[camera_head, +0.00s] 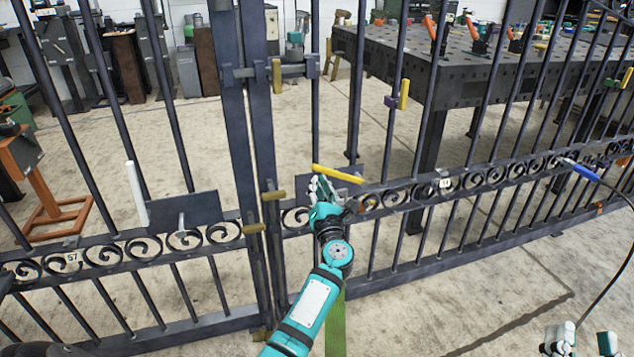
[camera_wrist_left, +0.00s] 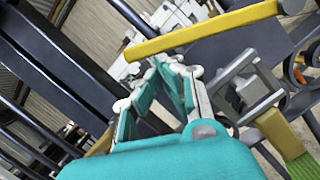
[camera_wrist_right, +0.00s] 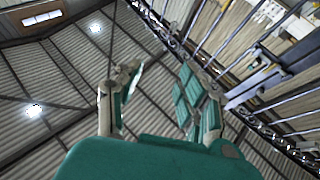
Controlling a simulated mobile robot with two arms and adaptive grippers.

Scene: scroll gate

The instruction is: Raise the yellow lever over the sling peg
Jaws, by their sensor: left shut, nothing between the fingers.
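The yellow lever (camera_head: 338,174) is a bar tilted slightly down to the right, at the middle of the gate. In the left wrist view the lever (camera_wrist_left: 205,30) crosses just beyond my fingertips. My left gripper (camera_head: 322,185) is shut and empty, close below the lever; its fingertips (camera_wrist_left: 178,66) meet in the left wrist view. Whether they touch the lever I cannot tell. A green sling strap (camera_head: 335,322) hangs below, partly behind my left arm; it also shows in the left wrist view (camera_wrist_left: 303,166). I cannot make out its peg clearly. My right gripper (camera_head: 582,342) is open and empty.
The dark barred gate (camera_head: 263,170) spans the view, with scroll rings along its rail. A white upright handle (camera_head: 137,193) is on the left leaf. A blue-tipped cable (camera_head: 580,170) hangs at the right. A dark perforated table (camera_head: 465,75) stands behind the gate.

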